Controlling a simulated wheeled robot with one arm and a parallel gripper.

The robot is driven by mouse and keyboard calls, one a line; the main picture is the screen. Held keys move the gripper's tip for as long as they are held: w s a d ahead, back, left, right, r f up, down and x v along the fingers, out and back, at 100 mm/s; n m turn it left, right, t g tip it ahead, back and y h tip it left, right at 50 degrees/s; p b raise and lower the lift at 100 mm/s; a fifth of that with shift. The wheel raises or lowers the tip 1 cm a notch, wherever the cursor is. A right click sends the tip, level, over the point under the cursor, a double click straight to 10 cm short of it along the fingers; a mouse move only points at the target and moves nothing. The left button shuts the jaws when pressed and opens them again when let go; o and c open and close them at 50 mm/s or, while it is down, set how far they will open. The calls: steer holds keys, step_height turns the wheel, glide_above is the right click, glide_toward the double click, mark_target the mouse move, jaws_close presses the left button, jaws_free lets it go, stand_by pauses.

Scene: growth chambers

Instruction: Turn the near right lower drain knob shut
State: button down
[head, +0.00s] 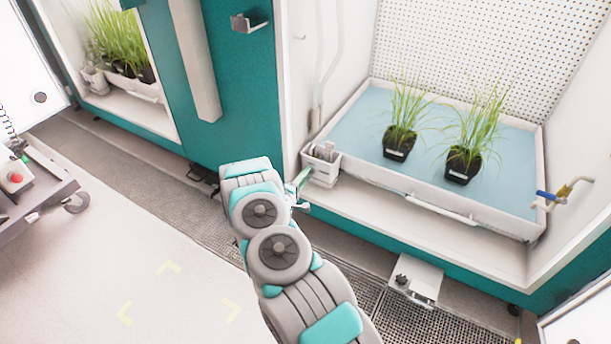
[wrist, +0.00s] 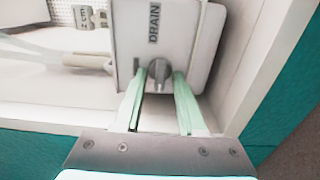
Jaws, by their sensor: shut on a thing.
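The drain knob (wrist: 158,73) is a small grey round knob with a raised grip bar. It sits on the face of a white box (wrist: 203,35) marked DRAIN. In the wrist view my gripper (wrist: 160,80) has its two pale green fingers on either side of the knob, shut on it. The grip bar stands roughly upright in that view, in line with the fingers. In the head view my gripper (head: 301,182) reaches the white box (head: 321,172) at the left front corner of the plant tray. My wrist and the box hide the knob there.
A white tray (head: 470,208) with blue lining holds two potted grasses (head: 403,120) (head: 468,130). A brass tap with a blue handle (head: 547,196) is at right. A white box with a dark knob (head: 415,277) juts out low. A cart (head: 35,190) stands left on open floor.

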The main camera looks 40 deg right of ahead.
stand_by(0.4)
steer(key=c, duration=0.9)
jaws_free()
steer(key=shift+a, duration=0.15)
steer(key=b+v, duration=0.1)
steer(key=v, duration=0.6)
steer(key=shift+s+a, duration=0.15)
steer(key=shift+a, duration=0.1)
